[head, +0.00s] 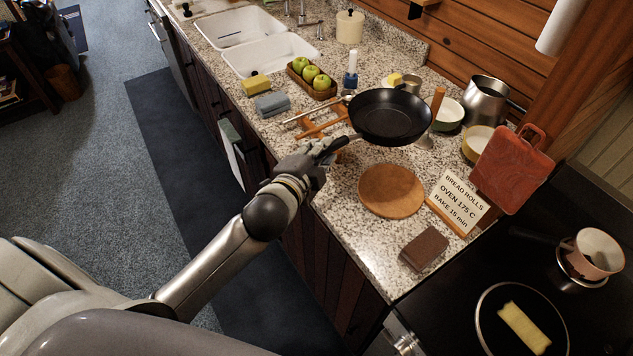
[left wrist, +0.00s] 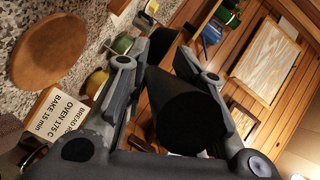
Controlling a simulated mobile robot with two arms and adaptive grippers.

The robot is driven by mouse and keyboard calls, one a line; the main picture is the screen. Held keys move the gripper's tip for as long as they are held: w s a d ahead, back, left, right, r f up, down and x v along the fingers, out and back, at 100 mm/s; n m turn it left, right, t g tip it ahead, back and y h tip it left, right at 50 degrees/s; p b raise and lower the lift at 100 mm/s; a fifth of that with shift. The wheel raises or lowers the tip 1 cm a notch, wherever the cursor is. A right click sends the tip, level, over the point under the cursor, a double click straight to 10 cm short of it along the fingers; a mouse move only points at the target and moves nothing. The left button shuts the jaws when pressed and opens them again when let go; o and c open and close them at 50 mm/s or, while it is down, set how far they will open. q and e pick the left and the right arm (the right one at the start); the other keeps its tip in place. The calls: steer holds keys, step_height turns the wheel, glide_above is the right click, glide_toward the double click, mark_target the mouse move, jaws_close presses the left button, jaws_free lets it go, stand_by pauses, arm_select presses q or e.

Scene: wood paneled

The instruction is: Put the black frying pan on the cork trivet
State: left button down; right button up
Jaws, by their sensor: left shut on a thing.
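The black frying pan (head: 390,118) is held roughly level, apparently above the counter, behind the trivet. My left gripper (head: 326,154) is shut on the pan's handle, which points toward the lower left. In the left wrist view the thick black handle (left wrist: 184,112) lies between the two fingers of my left gripper (left wrist: 165,72). The round cork trivet (head: 391,190) lies flat and bare on the granite counter, nearer than the pan. It also shows in the left wrist view (left wrist: 62,38). My right gripper is in neither view.
A recipe sign (head: 459,200) and a red board (head: 511,168) stand right of the trivet. A brown block (head: 424,249) lies in front. Bowls and a metal pitcher (head: 485,101) stand behind right.

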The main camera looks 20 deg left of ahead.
arm_select(q)
steer(key=s+d+f+m+h+p, duration=0.2)
steer(key=s+f+p, duration=0.1)
steer(key=s+f, duration=0.2)
steer(key=shift+s+f+t+h, duration=0.25)
steer(key=shift+s+t+h, duration=0.05)
steer(key=shift+s, duration=0.2)
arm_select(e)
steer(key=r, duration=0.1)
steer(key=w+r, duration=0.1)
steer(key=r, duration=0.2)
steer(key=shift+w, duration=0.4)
arm_select(q)
steer(key=shift+d, duration=0.1)
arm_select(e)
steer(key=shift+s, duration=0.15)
arm_select(q)
steer(key=shift+r, duration=0.1)
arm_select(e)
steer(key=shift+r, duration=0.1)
